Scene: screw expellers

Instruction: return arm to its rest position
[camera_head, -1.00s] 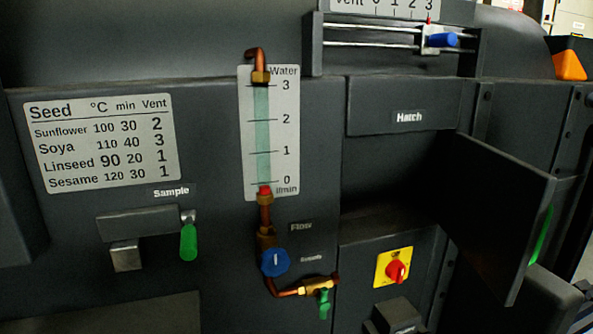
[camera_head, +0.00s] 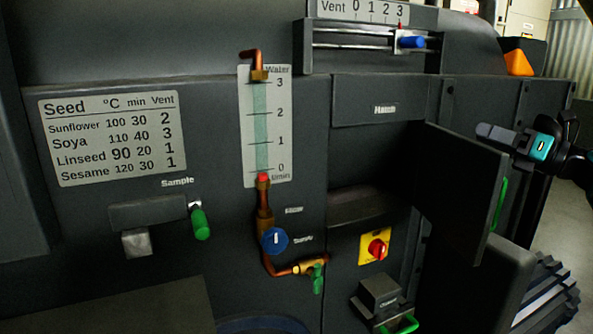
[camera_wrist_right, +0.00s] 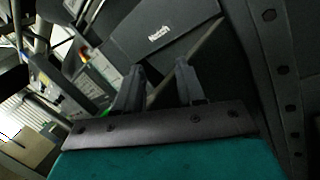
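My right gripper (camera_head: 486,131) is at the right of the head view, beside the upper outer part of the open hatch door (camera_head: 462,190). I cannot tell whether it touches the door there. In the right wrist view its two dark fingers (camera_wrist_right: 160,78) stand apart with nothing held between them. The Hatch panel (camera_wrist_right: 158,35) shows beyond them. My left gripper is in neither current view.
The door's green handle (camera_head: 499,204) faces right. The machine front carries a water gauge (camera_head: 262,125), a blue knob (camera_head: 274,240), a red switch (camera_head: 377,248), a green sample lever (camera_head: 200,225) and a blue vent slider (camera_head: 411,42). Open floor (camera_head: 573,228) shows at far right.

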